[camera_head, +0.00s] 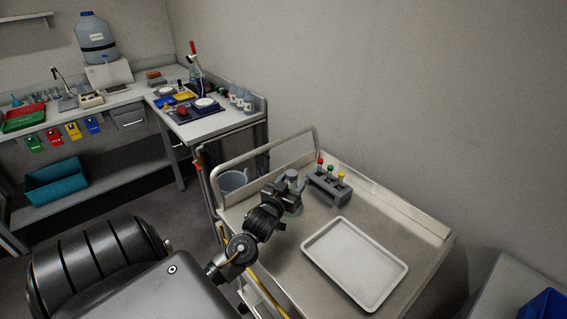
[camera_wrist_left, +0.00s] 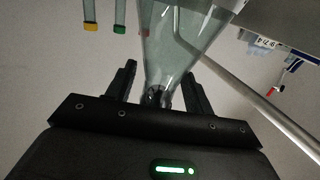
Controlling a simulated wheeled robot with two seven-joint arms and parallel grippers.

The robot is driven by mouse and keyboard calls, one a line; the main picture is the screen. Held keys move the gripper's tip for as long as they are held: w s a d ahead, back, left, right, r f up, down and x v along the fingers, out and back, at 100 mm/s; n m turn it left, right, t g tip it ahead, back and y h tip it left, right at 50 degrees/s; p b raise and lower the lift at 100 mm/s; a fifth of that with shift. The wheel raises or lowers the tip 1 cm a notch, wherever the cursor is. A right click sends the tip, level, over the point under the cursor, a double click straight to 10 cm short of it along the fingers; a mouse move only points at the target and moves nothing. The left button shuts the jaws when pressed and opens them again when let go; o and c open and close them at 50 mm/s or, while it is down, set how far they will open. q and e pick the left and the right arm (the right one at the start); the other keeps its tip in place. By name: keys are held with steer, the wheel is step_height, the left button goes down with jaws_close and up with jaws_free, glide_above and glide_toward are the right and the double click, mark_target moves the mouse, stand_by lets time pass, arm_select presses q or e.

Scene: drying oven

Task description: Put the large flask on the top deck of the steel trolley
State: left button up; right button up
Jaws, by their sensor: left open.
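The large flask (camera_head: 295,207) is a clear grey conical vessel. It appears to stand upright on the top deck of the steel trolley (camera_head: 316,220), at its back left beside a test-tube rack. My left gripper (camera_head: 287,188) is at the flask's neck, partly covering it. In the left wrist view, the open fingers of the left gripper (camera_wrist_left: 158,84) are on either side of the narrow neck of the flask (camera_wrist_left: 180,35). Whether a finger touches the glass cannot be told. My right gripper is not in view.
The grey rack (camera_head: 328,187) with red-, green- and yellow-capped tubes stands close right of the flask. A white tray (camera_head: 355,264) covers much of the deck's front. A rail (camera_head: 265,158) bounds the trolley's far left end. A cluttered bench (camera_head: 215,127) stands behind.

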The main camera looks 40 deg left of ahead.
arm_select(q)
steer(key=b+v, duration=0.1)
steer(key=v, duration=0.9)
steer(key=shift+s, duration=0.4)
steer(key=shift+d+r, duration=0.1)
